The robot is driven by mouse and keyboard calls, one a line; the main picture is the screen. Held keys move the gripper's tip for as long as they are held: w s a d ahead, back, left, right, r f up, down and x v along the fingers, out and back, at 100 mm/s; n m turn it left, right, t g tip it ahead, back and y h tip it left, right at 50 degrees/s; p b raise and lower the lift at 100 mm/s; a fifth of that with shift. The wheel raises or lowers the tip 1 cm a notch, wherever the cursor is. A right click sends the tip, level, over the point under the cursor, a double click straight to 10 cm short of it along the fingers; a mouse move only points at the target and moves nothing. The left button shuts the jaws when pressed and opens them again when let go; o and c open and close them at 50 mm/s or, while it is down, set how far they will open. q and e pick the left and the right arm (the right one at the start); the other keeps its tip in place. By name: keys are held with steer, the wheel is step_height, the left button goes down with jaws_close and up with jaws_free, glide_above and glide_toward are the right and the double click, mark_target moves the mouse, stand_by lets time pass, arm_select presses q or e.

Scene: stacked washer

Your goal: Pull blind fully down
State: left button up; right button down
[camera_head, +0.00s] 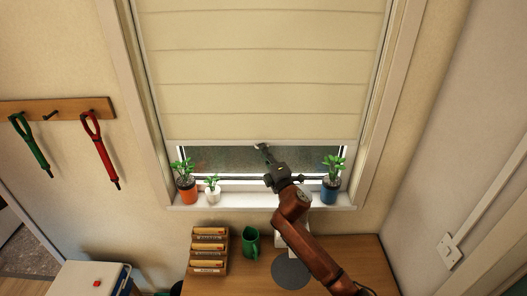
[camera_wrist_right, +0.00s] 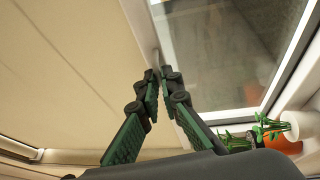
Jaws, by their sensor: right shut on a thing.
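The cream blind (camera_head: 262,70) covers most of the window in the head view. Its bottom edge hangs a little above the sill, with a strip of dark glass (camera_head: 215,159) showing below. My right gripper (camera_head: 262,147) is at the middle of that bottom edge. In the right wrist view my right gripper (camera_wrist_right: 160,76) has its fingers closed together at the edge of the blind (camera_wrist_right: 75,75), beside the glass (camera_wrist_right: 215,50). The part between the fingertips is mostly hidden. My left gripper is not in view.
On the white sill (camera_head: 250,200) stand an orange-potted plant (camera_head: 186,185), a small white-potted plant (camera_head: 212,190) and a blue-potted plant (camera_head: 331,185). The desk below holds a file rack (camera_head: 208,252) and a green mug (camera_head: 250,243). Leashes hang from a wall rack (camera_head: 60,108) at left.

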steer(key=shift+f, duration=0.45)
steer(key=c, duration=2.3)
jaws_free()
steer(key=shift+o, duration=0.9)
steer(key=shift+r, duration=0.15)
steer(key=shift+s, duration=0.1)
steer(key=v, duration=1.1)
steer(key=shift+s, duration=0.4)
steer(key=shift+d, duration=0.1)
